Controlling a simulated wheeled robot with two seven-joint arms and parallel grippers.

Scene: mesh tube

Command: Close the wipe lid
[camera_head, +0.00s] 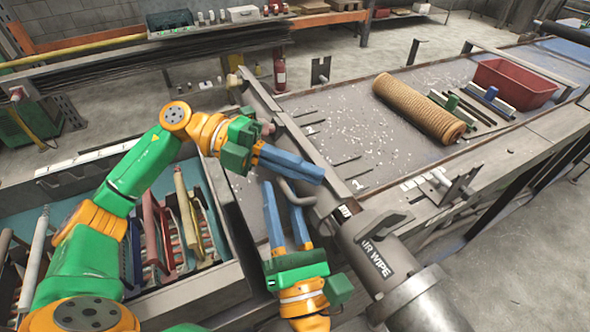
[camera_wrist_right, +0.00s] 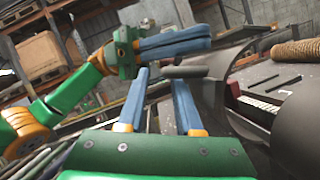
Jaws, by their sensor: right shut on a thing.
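The grey air wipe (camera_head: 372,262) is a wide metal cylinder with a label ending in "WIPE" at lower centre in the head view. A dark handle (camera_head: 388,224) sits on its top. Its curved grey shell (camera_wrist_right: 296,115) shows at the right of the wrist view. I cannot tell the lid's angle. A bent grey bar (camera_head: 300,198) runs to my right gripper (camera_head: 281,186), whose fingers are spread around its end; the bar (camera_wrist_right: 187,72) lies by the fingertips. My left gripper (camera_head: 318,171) has its fingers together just above it, with nothing visible between them.
A long grey table (camera_head: 440,75) carries a tan mesh roll (camera_head: 418,108) and a red bin (camera_head: 513,84). A drawer with tools (camera_head: 180,225) stands at left under my left arm. A grey rail (camera_head: 278,115) runs along the table's near edge. The two grippers are close together.

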